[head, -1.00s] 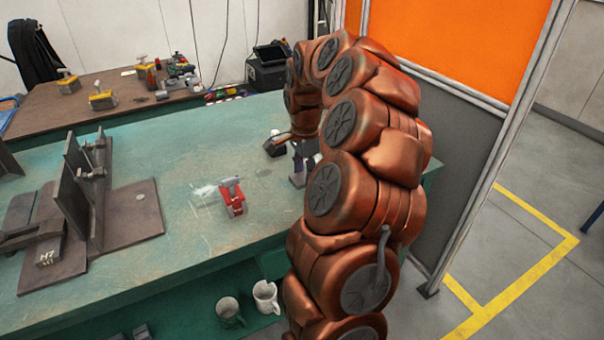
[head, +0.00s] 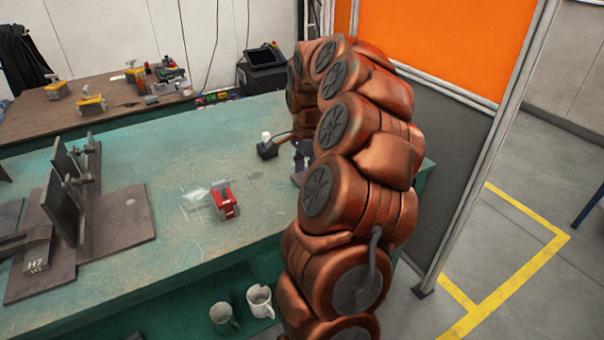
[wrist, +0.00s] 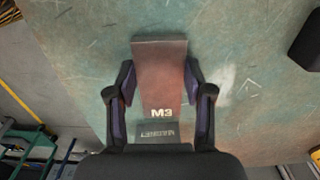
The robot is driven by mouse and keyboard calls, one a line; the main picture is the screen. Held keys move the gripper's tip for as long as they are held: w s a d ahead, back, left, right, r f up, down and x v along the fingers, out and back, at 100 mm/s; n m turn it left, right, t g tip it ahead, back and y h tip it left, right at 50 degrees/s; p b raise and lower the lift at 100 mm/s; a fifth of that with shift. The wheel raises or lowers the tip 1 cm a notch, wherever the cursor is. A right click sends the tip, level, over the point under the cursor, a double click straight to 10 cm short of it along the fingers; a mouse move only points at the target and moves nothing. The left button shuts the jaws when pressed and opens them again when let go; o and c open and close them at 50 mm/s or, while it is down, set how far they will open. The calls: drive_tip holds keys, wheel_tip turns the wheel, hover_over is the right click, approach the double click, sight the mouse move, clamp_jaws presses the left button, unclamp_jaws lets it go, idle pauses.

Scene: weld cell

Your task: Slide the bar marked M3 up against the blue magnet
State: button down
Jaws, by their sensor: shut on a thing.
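The bar marked M3 (wrist: 160,62) is a flat brown-grey bar lying lengthwise between the fingers of my gripper (wrist: 160,86) in the wrist view. A finger presses each long side, and the white M3 faces the camera near the palm. A dark label plate (wrist: 155,134) with upside-down lettering that seems to read MAGNET lies just below the mark. In the head view my gripper (head: 302,152) is at the bench's right part, mostly hidden behind my arm. I cannot make out a blue magnet for certain in any view.
The green bench (head: 170,165) has a red clamp-like tool (head: 225,200) near its middle. A dark block with a pale top (head: 267,148) sits left of my gripper. Steel plates with uprights (head: 62,195) stand at left. Two mugs (head: 260,300) are on the lower shelf.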

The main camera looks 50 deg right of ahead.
drive_tip(key=shift+s+d, duration=0.2)
drive_tip(key=shift+d, duration=0.25)
drive_tip(key=shift+d, duration=0.1)
drive_tip(key=shift+s+d, duration=0.45)
drive_tip(key=shift+d, duration=0.3)
drive_tip(key=shift+w+a, duration=0.1)
drive_tip(key=shift+a, duration=0.05)
idle(0.5)
drive_tip(key=shift+c, duration=1.8)
unclamp_jaws()
drive_tip(key=shift+r, duration=0.1)
